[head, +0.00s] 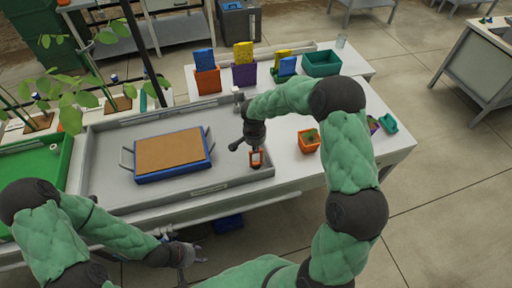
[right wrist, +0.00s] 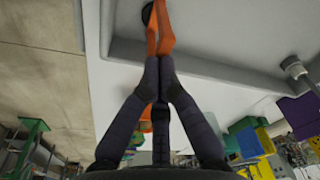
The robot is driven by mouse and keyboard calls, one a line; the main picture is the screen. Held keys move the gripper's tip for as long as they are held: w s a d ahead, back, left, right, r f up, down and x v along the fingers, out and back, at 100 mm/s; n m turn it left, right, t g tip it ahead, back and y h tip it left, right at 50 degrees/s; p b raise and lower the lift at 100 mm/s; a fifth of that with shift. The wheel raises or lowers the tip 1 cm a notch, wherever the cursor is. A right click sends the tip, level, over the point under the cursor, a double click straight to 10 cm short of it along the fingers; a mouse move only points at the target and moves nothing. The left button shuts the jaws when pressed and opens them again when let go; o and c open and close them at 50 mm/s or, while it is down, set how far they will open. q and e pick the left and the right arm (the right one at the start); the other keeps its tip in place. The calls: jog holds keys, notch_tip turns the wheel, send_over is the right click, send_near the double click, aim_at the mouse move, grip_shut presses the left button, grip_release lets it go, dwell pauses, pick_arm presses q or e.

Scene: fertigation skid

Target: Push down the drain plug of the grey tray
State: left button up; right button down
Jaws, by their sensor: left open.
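The grey tray (head: 100,180) is a wide shallow basin on the left part of the white bench. The drain plug (head: 257,160) stands near its right end, with an orange loop-like handle. In the right wrist view the orange handle (right wrist: 163,35) lies just beyond my fingertips, with a dark round part beside it at the top edge. My right gripper (head: 256,149) is shut, pointing down, its tips at the handle; whether they pinch it is hard to tell. My left gripper (head: 193,258) is open and empty, in front of the bench and below its edge.
A blue flat (head: 175,174) with brown filling sits in the tray, left of the plug. An orange pot (head: 308,146) stands right of the tray. Orange and purple bins with sponges (head: 243,75) and a green bin (head: 321,65) line the back. Seedlings stand at left.

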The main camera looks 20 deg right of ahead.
jog(key=shift+s+a+b, duration=0.5)
jog(key=shift+s+a, duration=0.6)
jog(key=shift+a, duration=0.05)
notch_tip(320, 180, up, 12)
jog(key=a, duration=0.1)
jog(key=shift+s+f, duration=0.2)
jog(key=shift+s, duration=0.25)
jog(key=shift+a+f, duration=0.1)
jog(key=shift+f, duration=0.05)
jog(key=s+a+f+n+y, duration=0.1)
jog(key=s+a+f, duration=0.2)
jog(key=f, duration=0.4)
jog(key=s+a+f+n+y, duration=0.1)
jog(key=s+a+f+n, duration=0.1)
jog(key=f, duration=0.5)
jog(key=s+a+f+n+g+y+b, duration=0.1)
jog(key=s+a+f+y, duration=0.1)
jog(key=f, duration=0.4)
jog(key=shift+s+a+f, duration=0.4)
jog(key=shift+s+a, duration=0.4)
jog(key=s+a+f+n+y+b, duration=0.1)
jog(key=s+a+f+n, duration=0.1)
jog(key=s+f, duration=0.8)
jog(key=s, duration=0.3)
jog(key=shift+a+f+n, duration=0.25)
jog(key=shift+n, duration=0.15)
